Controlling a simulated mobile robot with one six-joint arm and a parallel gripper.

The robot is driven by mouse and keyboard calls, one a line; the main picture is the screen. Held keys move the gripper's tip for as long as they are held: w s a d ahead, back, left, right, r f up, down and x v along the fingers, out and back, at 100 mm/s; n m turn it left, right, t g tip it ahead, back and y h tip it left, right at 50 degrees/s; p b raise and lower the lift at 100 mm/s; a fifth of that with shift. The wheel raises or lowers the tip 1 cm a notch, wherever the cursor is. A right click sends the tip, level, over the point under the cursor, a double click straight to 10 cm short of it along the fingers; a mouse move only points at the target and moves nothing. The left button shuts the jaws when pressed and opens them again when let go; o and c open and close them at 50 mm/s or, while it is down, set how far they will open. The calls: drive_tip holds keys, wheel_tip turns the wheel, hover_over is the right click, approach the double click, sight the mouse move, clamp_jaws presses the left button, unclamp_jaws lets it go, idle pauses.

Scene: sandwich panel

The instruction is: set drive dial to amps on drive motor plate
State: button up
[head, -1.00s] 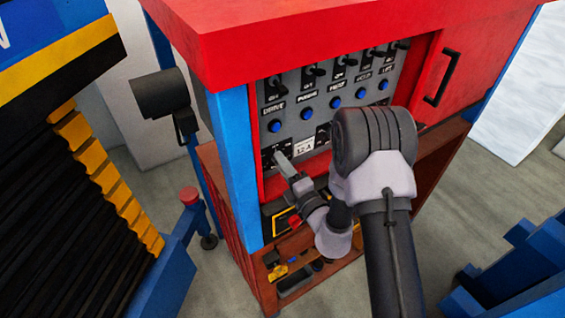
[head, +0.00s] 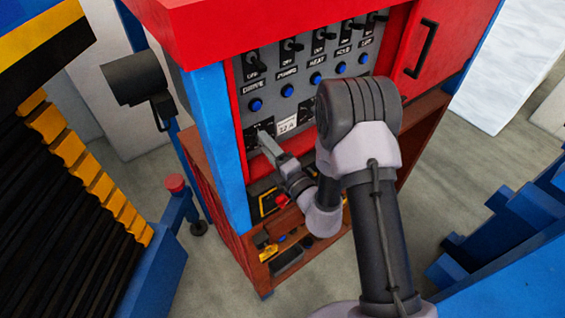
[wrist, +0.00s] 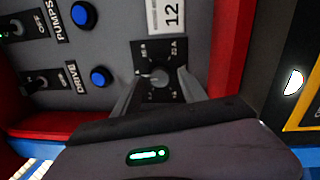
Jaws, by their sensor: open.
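The drive dial (wrist: 158,77) is a small dark grey round knob on a black square plate (wrist: 174,50) with pale markings, on the grey panel. A small pale mark shows at its left side in the wrist view; I cannot tell surely which setting it indicates. My gripper (wrist: 157,92) is open, its two fingers reaching toward the plate on either side of the dial. I cannot tell whether they touch it. In the head view my gripper (head: 267,141) is at the panel's lower left, hiding most of the dial.
A white label (head: 286,125) reading "12 A" sits beside the plate. Blue buttons, including one by DRIVE (head: 256,104), and a row of black toggle switches (head: 290,46) lie above. A red frame surrounds the panel. A blue post (head: 222,150) stands close left.

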drive_tip(key=p+v, duration=0.1)
drive_tip(key=v, duration=1.5)
drive_tip(key=shift+s, duration=0.2)
drive_tip(key=shift+w, duration=0.15)
